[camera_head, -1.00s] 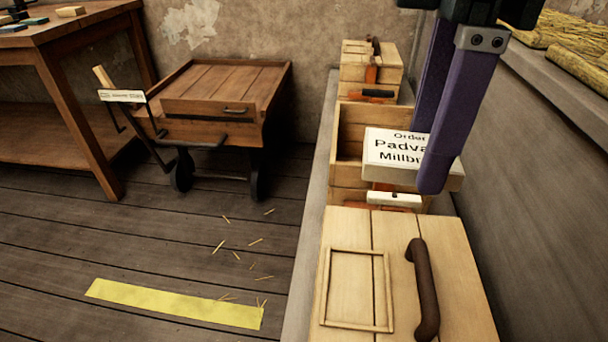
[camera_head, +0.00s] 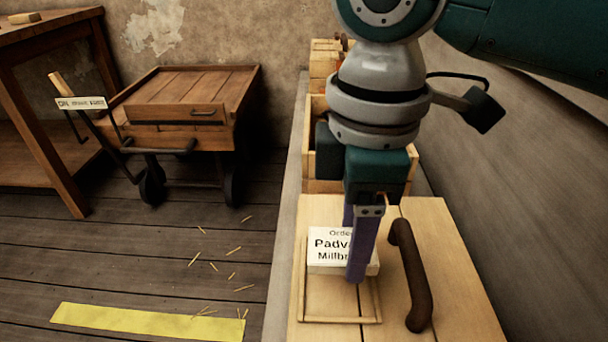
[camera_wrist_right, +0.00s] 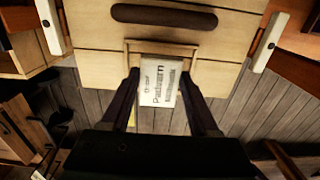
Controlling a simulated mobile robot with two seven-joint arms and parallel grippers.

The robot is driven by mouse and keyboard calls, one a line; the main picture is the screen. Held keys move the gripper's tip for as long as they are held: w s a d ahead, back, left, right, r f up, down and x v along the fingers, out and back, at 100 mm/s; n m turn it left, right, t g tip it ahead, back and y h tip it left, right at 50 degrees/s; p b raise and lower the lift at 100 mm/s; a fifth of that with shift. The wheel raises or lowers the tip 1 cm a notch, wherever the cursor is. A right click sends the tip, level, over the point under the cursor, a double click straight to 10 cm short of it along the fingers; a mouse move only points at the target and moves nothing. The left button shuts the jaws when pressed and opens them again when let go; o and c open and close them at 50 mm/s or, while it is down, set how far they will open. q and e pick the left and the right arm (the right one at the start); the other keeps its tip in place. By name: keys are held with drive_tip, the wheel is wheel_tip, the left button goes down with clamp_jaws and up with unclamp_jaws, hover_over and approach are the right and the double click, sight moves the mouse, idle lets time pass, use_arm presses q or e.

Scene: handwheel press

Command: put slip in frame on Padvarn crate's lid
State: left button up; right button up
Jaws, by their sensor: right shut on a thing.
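The slip (camera_head: 328,250) is a pale block with a white printed face reading "Order", "Padva…" and "Millbr…". My right gripper (camera_head: 353,250) is shut on it, one purple finger in front of its right part. The slip hangs over the back part of the thin wooden frame (camera_head: 342,320) on the near crate's lid (camera_head: 462,290) and hides the frame's back rail. How high it is above the lid I cannot tell. The right wrist view shows the slip (camera_wrist_right: 159,86) between both fingers, close to the frame (camera_wrist_right: 162,47). My left gripper is out of view.
A dark curved handle (camera_head: 411,275) stands on the lid just right of the frame. More open and closed crates (camera_head: 318,110) stand behind, partly hidden by my arm. A wooden cart (camera_head: 185,100) and a yellow floor strip (camera_head: 150,322) are at left.

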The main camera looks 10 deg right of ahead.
drive_tip(key=shift+f+b, duration=0.65)
drive_tip(key=shift+f, duration=1.35)
drive_tip(key=o, duration=1.3)
drive_tip(key=shift+f, duration=0.1)
drive_tip(key=shift+o, duration=0.2)
